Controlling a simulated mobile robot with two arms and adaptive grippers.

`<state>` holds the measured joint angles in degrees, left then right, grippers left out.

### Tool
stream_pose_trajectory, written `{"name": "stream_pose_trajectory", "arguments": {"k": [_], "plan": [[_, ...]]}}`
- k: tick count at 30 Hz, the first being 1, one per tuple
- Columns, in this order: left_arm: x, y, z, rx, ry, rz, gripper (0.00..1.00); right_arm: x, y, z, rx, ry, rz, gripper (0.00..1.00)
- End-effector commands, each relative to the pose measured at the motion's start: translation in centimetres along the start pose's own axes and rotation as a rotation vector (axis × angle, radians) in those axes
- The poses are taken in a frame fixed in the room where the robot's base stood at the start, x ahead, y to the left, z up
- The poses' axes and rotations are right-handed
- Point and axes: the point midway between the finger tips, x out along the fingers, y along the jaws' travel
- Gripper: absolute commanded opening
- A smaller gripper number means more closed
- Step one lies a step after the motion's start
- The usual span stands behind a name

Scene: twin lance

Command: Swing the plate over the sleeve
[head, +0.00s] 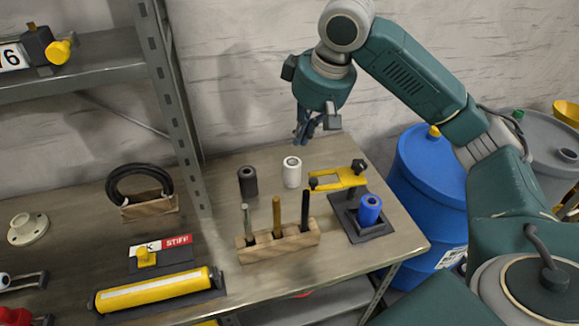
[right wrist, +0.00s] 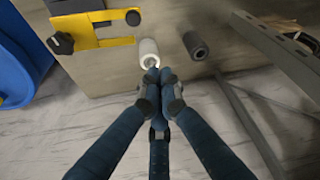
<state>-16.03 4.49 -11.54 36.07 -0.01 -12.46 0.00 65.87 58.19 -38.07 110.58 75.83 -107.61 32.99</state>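The yellow plate (head: 340,179), slotted and with black knobs at both ends, reaches left from the back of a dark fixture (head: 347,223); it also shows in the right wrist view (right wrist: 98,42). A blue sleeve (head: 370,210) stands upright in the fixture, in front of the plate and apart from it. A white sleeve (head: 292,172) and a dark grey sleeve (head: 248,181) stand on the bench left of the plate. My right gripper (head: 303,140) hangs behind and above the white sleeve, fingers pointing down; its fingertips meet, empty, in the right wrist view (right wrist: 159,78). My left gripper is out of view.
A wooden block (head: 278,246) holding several upright rods stands in front of the sleeves. A shelf post (head: 183,125) rises at left. A yellow roller (head: 155,290) and a black ring on a wooden stand (head: 150,206) lie farther left. A blue drum (head: 432,185) stands right of the bench.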

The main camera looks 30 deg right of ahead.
Motion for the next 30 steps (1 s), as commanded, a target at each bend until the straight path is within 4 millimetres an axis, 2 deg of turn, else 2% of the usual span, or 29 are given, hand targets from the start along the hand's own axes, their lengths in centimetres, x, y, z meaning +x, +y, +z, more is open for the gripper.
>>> {"name": "stream_pose_trajectory", "arguments": {"k": [1,3,5,12,15,20,25,30], "plan": [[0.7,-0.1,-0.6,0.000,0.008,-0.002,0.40,0.3,0.2,0.2,0.005,0.001,0.001,0.00],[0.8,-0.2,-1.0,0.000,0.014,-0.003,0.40,0.2,0.3,0.2,0.008,0.001,0.000,0.00],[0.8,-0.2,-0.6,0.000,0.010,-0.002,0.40,0.1,0.3,0.2,0.009,0.001,0.000,0.00],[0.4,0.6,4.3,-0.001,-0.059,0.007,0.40,0.1,0.3,0.2,0.008,0.001,0.000,0.00],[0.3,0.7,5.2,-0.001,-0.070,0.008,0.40,0.3,0.2,0.2,0.008,0.000,0.000,0.00],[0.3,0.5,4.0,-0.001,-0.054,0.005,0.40,1.9,0.3,0.2,0.009,-0.003,0.001,0.00],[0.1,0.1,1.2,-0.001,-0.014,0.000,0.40,5.3,0.3,0.3,0.008,-0.006,0.001,0.00],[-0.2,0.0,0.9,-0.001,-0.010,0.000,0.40,8.9,0.2,0.3,0.009,-0.005,0.000,0.00]]}}
